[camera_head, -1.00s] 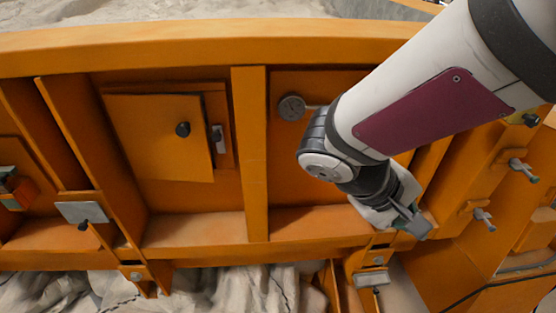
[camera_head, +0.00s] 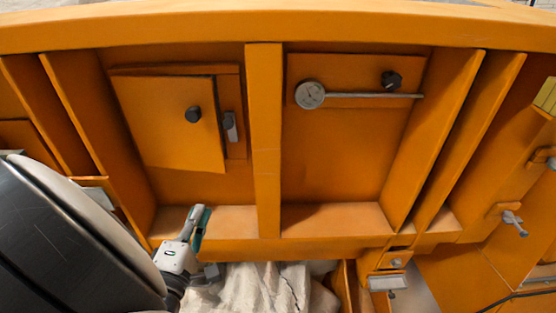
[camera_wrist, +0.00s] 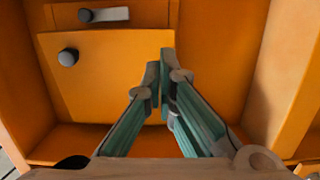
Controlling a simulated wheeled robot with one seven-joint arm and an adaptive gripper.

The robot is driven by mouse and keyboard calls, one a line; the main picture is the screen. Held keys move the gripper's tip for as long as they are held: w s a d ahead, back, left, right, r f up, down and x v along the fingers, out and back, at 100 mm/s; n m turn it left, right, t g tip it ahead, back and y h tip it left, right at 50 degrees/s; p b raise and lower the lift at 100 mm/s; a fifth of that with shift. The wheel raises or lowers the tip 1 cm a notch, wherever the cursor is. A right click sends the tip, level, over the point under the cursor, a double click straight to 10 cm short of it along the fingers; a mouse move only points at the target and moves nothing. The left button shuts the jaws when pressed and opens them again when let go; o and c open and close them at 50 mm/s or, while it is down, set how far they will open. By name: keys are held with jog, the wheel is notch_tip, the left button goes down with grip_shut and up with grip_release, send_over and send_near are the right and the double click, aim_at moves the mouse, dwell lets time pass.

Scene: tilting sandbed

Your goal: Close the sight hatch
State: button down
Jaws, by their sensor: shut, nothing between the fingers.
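The sight hatch (camera_head: 168,120) is a square orange door with a black knob (camera_head: 193,114) in the left bay of the orange wall. It stands ajar, its right edge out from the frame (camera_head: 238,92). A grey latch (camera_head: 230,127) is on the frame to its right. My gripper (camera_head: 200,222) is below the hatch, near the lower ledge, with its fingers pointing up. In the wrist view the hatch (camera_wrist: 100,88) and the latch (camera_wrist: 104,14) lie ahead, and my gripper's fingertips (camera_wrist: 161,65) are together and empty near the hatch's edge. I cannot tell whether they touch it.
The lower ledge (camera_head: 335,219) runs under both bays.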

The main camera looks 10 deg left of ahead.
aim_at(222, 167)
jog(key=p+x, duration=0.1)
jog(key=x, duration=1.2)
jog(key=shift+w+d+p, duration=0.1)
jog(key=shift+d+p, duration=0.05)
jog(key=shift+p, duration=0.25)
jog(key=b+x, duration=0.3)
jog(key=shift+w+d+f, duration=0.2)
jog(key=shift+w, duration=0.1)
jog(key=shift+w+r+b, duration=0.1)
jog(key=shift+w+b, duration=0.15)
jog(key=shift+b, duration=0.15)
jog(key=shift+r, duration=0.35)
